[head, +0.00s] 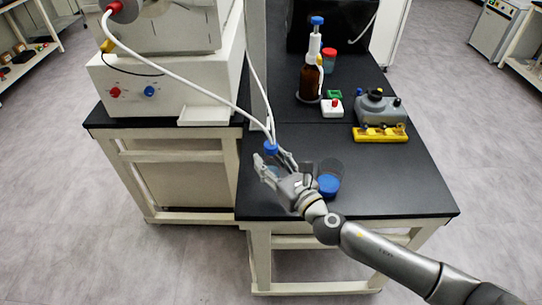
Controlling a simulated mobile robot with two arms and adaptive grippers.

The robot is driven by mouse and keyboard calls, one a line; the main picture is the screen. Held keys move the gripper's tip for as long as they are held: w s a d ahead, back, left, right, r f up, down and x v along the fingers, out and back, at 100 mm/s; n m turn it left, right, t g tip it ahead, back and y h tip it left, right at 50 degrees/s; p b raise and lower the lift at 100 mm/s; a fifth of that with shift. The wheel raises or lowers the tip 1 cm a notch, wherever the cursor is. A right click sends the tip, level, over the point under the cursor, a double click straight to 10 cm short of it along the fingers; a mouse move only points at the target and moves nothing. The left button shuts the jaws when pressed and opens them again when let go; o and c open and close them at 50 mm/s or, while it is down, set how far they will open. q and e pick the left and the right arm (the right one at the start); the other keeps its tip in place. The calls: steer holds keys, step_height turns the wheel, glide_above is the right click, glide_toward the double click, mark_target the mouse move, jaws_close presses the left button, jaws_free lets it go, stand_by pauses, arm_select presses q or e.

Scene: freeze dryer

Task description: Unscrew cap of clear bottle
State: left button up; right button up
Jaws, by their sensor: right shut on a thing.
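My right gripper (273,161) reaches in from the lower right over the front left of the black table. Its fingers are closed around a clear bottle (275,171), which they mostly hide. A blue cap (271,147) with white tubing running up from it shows just beyond the fingertips. Whether the fingers touch this cap is too small to tell. A second clear container (332,167) with a blue part (328,186) at its front stands to the right of the gripper, behind my wrist. My left gripper is not in view.
A brown bottle (311,82) with a blue-topped dispenser stands at the back, beside a red-capped container (329,60). A grey device (380,108) and a yellow rack (380,134) stand at right. The freeze dryer (165,90) is left. The table's right front is clear.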

steer(key=s+r, duration=0.5)
steer(key=s, duration=0.5)
steer(key=shift+s+r+p, duration=0.2)
steer(key=shift+r+p, duration=0.05)
steer(key=shift+p, duration=0.1)
steer(key=o, duration=0.3)
jaws_close()
steer(key=shift+d, duration=0.1)
